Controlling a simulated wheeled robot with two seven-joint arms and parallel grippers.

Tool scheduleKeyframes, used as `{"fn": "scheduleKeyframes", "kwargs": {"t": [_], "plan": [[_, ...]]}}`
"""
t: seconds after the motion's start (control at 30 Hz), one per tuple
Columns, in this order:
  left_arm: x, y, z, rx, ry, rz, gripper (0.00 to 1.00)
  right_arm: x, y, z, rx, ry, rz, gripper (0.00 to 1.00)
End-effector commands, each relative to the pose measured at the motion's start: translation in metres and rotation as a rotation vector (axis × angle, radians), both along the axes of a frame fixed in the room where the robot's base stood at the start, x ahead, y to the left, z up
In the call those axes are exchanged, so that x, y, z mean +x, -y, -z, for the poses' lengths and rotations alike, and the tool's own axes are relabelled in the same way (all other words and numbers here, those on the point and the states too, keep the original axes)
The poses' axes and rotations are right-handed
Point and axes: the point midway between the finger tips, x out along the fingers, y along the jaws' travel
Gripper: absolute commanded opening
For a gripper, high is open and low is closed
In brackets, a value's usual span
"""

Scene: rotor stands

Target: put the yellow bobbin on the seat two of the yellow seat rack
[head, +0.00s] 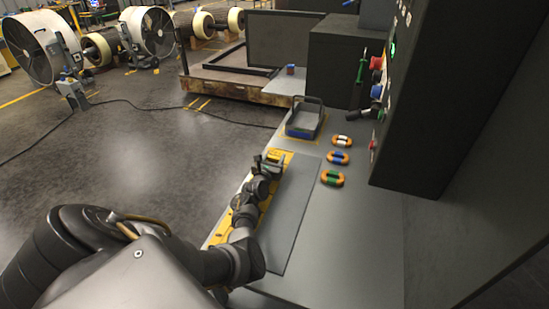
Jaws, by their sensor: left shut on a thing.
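The yellow seat rack (221,231) is a long yellow strip along the left edge of the grey bench, partly covered by my left arm. My left gripper (269,162) is over the far end of the rack. It is shut on the yellow bobbin, which the fingers mostly hide. I cannot tell whether the bobbin touches a seat, and the seats under the arm are hidden. My right gripper is not in view.
Bobbins with orange ends and white (342,141), blue (338,157) and green (332,178) middles lie right of a dark grey mat (290,215). A dark control cabinet (440,100) rises at the right. The bench's near right is clear.

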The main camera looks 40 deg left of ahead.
Motion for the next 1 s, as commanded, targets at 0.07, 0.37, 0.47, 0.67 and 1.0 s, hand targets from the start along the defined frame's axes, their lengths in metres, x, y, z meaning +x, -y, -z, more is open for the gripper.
{"fn": "scheduleKeyframes", "kwargs": {"t": [0.07, 0.37, 0.47, 0.67, 1.0], "plan": [[0.000, 0.000, -0.001, 0.001, 0.002, 0.000, 0.16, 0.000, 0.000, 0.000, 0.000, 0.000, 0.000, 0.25], [0.000, 0.000, 0.004, -0.001, 0.000, 0.000, 0.60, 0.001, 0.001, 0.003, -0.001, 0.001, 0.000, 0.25], [0.000, 0.000, 0.004, -0.001, 0.000, 0.000, 0.69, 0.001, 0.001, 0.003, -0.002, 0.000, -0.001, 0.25], [0.000, 0.000, 0.004, -0.001, 0.000, 0.000, 0.69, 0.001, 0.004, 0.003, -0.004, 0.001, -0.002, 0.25], [-0.028, 0.010, -0.007, -0.003, -0.004, 0.000, 0.69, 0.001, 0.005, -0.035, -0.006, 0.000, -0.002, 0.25]]}}
